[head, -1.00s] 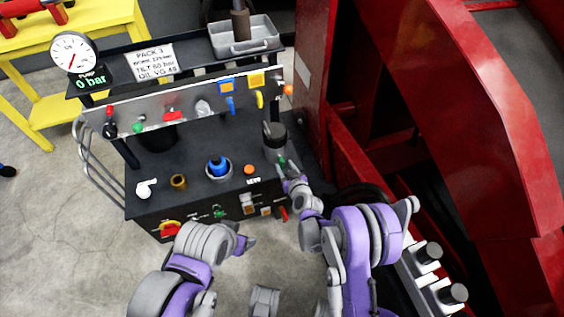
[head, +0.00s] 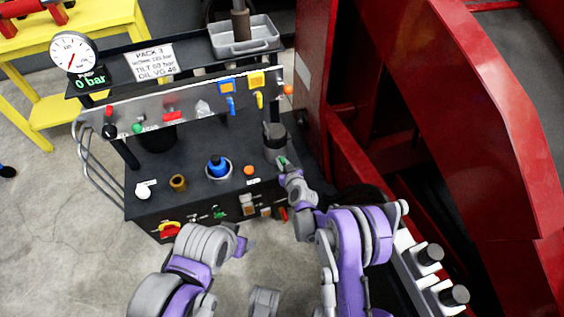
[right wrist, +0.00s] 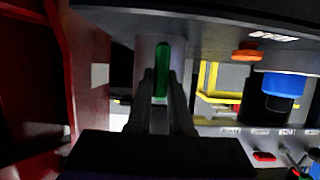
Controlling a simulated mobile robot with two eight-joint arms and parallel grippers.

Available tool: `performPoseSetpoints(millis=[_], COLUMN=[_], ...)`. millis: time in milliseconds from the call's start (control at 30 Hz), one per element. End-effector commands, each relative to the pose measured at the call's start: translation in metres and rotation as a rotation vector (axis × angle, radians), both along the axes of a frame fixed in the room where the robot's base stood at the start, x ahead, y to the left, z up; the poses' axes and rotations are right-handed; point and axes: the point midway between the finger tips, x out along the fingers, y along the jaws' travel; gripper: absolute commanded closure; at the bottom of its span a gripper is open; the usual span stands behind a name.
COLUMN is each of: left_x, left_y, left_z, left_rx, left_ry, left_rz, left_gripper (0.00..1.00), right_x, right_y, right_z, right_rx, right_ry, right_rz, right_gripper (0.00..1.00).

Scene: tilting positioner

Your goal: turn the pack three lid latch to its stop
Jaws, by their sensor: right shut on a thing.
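The pack three console (head: 150,200) has a dark grey cylinder (head: 274,135) at its right end. A green lever (right wrist: 162,68), which looks like the lid latch, is on that cylinder and stands upright in the right wrist view; in the head view only a small green bit (head: 281,161) shows. My right gripper (right wrist: 161,92) is shut on the green lever, with its fingers around the lower end. The head view shows the right gripper (head: 284,169) against the cylinder's near side. My left gripper (head: 244,243) hangs in front of the console, away from it; its jaws are too small to read.
A blue-capped filler (head: 217,166), orange button (head: 249,170) and brass fitting (head: 178,182) stand on the console top. A gauge (head: 73,52) and a display reading 0 bar are at the back left. A red steel frame (head: 345,150) stands close on the right.

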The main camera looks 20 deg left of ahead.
Motion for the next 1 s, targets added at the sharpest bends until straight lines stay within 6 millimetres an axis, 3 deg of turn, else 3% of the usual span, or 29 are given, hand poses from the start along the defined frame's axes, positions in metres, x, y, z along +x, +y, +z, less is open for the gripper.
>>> performPoseSetpoints(millis=[467, 1000], left_x=[0.001, 0.004], left_y=[0.000, 0.000], left_z=[-0.006, -0.037], left_rx=[0.000, 0.000], left_ry=[0.002, 0.012], left_rz=[0.000, 0.000], left_gripper=[0.29, 0.29], right_x=[0.001, 0.005], right_y=[-0.002, -0.008], right_z=[-0.001, -0.004], right_rx=[0.053, 0.422], right_ry=[0.037, 0.284], right_rz=[-0.001, -0.002], right_gripper=[1.00, 1.00])
